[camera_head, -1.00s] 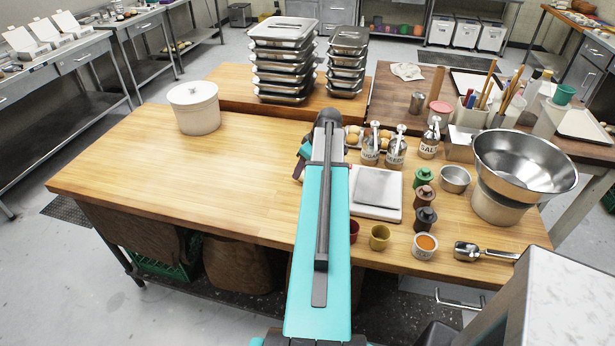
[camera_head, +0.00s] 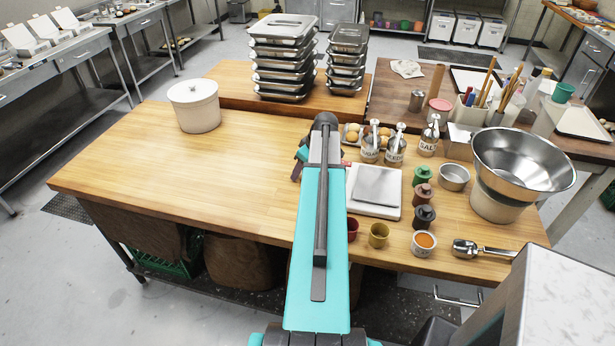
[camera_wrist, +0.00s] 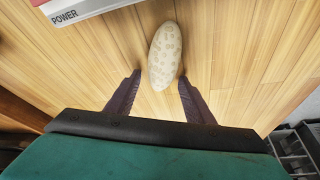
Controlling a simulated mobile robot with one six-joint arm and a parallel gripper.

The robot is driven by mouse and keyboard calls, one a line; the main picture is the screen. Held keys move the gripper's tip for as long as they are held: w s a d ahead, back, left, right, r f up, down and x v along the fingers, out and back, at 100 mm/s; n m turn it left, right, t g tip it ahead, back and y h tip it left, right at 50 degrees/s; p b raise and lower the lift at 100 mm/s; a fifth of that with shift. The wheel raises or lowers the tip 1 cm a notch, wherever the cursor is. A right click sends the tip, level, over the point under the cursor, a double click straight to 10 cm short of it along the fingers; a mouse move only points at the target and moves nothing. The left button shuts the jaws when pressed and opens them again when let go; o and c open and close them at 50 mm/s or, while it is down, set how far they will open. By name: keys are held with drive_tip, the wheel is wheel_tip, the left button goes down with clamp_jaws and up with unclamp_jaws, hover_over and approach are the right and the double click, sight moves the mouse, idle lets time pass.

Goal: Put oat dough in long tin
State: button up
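The oat dough (camera_wrist: 165,55) is a pale oval loaf with flake-like spots, lying on the wooden worktop in the wrist view. My gripper (camera_wrist: 159,76) is open, with one dark finger on each side of the dough's near end. I see a gap at the left finger; the right fingertip is very close to the dough, and I cannot tell whether it touches. In the head view my arm hides the dough and most of the gripper. I cannot make out a long tin in either view.
A scale (camera_head: 375,190) stands right beside my arm; its edge (camera_wrist: 85,10) also shows in the wrist view. Shakers, small pots, a scoop (camera_head: 480,250) and a steel bowl (camera_head: 525,160) crowd the right. A lidded crock (camera_head: 195,107) stands back left; the left worktop (camera_head: 170,180) is clear.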

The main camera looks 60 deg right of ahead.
drive_tip(key=c, duration=0.7)
drive_tip(key=shift+r, duration=0.15)
drive_tip(key=shift+r+b, duration=1.65)
drive_tip(key=shift+r, duration=3.2)
